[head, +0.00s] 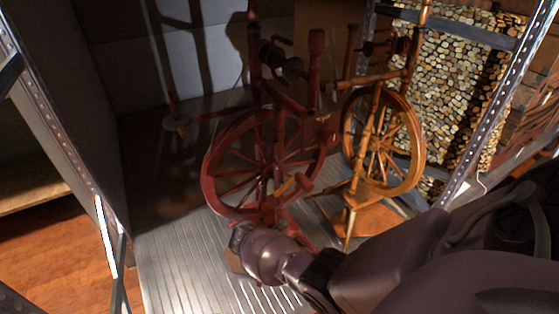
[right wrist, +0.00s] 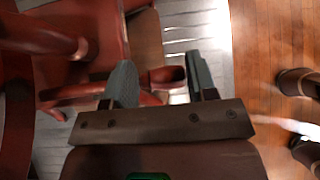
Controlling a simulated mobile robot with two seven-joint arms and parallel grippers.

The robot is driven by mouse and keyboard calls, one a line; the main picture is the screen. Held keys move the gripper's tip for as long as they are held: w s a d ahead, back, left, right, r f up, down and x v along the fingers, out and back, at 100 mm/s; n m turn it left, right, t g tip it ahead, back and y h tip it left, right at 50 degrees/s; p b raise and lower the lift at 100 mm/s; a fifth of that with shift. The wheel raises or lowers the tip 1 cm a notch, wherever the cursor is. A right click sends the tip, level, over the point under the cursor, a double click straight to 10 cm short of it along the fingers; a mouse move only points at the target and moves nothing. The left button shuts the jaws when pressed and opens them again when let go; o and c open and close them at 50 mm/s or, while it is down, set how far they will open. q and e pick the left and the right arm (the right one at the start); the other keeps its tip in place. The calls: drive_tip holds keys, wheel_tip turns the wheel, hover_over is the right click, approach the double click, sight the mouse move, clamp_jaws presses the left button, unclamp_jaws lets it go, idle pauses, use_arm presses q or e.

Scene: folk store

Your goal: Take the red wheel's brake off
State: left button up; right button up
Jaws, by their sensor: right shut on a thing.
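The red spinning wheel (head: 212,165) stands on a ribbed metal shelf in the middle of the head view. A light wooden piece (head: 285,187) shows against its lower right spokes; I cannot tell whether it is the brake. My right arm reaches in from the right, and its wrist is low in front of the red wheel. My left gripper is not in view.
A lighter orange spinning wheel (head: 419,150) stands close on the right. The shelf (head: 170,265) is bare at front left. Perforated metal posts (head: 62,130) flank the space, and stacked logs (head: 440,80) stand behind at right. A wooden floor (head: 40,245) lies at left.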

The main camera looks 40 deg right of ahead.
drive_tip(key=shift+s+f, duration=0.2)
drive_tip(key=o, duration=1.1)
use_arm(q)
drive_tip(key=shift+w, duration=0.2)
use_arm(e)
drive_tip(key=shift+o, duration=0.8)
drive_tip(key=shift+w+r, duration=0.1)
drive_tip(key=shift+w+a+r, duration=0.15)
drive_tip(key=shift+a+r, duration=0.05)
drive_tip(key=shift+r, duration=0.05)
use_arm(q)
drive_tip(key=p, duration=0.1)
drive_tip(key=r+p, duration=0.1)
drive_tip(key=p, duration=0.1)
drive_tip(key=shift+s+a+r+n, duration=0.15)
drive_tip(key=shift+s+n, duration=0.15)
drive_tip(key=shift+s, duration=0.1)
use_arm(e)
drive_tip(key=v, duration=1)
drive_tip(key=shift+a, duration=0.1)
drive_tip(key=shift+c, duration=0.3)
